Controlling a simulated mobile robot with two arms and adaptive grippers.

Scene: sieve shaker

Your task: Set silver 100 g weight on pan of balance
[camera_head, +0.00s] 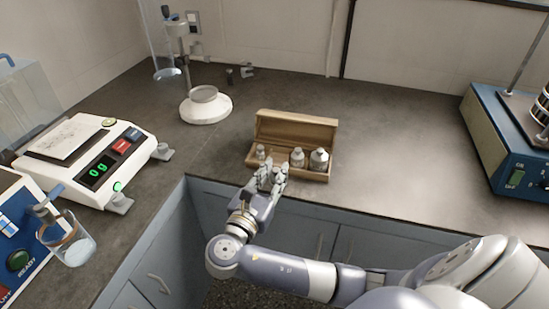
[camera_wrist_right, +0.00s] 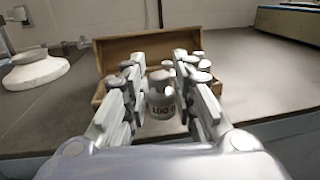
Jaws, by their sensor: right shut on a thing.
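The silver 100 g weight (camera_wrist_right: 161,98) stands between the fingers of my right gripper (camera_wrist_right: 160,108) in the right wrist view, with part of its printed label showing. In the head view my right gripper (camera_head: 272,174) is shut on it at the left front of an open wooden box (camera_head: 296,126). The weight is largely hidden by the fingers there. Two larger silver weights, a middle one (camera_head: 297,158) and a right one (camera_head: 319,160), stand in the box to the right. The balance (camera_head: 88,165) at the left has an empty flat pan (camera_head: 66,137) and reads 0 g. My left gripper is not in view.
A white round-based stand (camera_head: 206,108) is behind, between balance and box. A blue shaker (camera_head: 505,140) stands at the right. The counter between balance and box is clear.

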